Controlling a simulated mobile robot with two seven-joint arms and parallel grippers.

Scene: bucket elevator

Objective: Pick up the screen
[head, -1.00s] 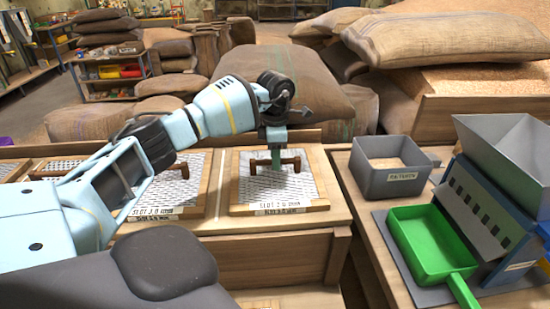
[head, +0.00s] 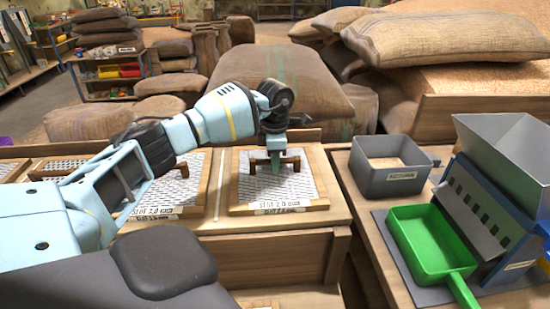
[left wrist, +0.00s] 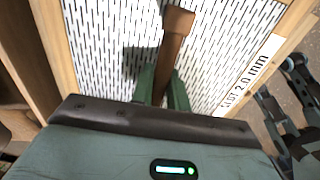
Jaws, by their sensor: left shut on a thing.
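A slotted screen (head: 299,187) in a wooden frame lies on the wooden bench, with a brown bar handle across it. A label at its front edge reads "SLOT 2.0 mm" in the left wrist view, where the screen (left wrist: 110,30) fills most of the picture. My left gripper (head: 275,164) points down over the screen's middle and is shut on the handle. In the left wrist view its green fingers (left wrist: 160,88) stand on either side of the brown handle (left wrist: 175,35). My right gripper is not in view.
A similar framed screen (head: 178,190) lies to the left, partly behind my arm. To the right stand a grey bin (head: 385,180), a green scoop tray (head: 425,240) and a hopper machine (head: 490,185). Full sacks (head: 290,85) rise behind the bench.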

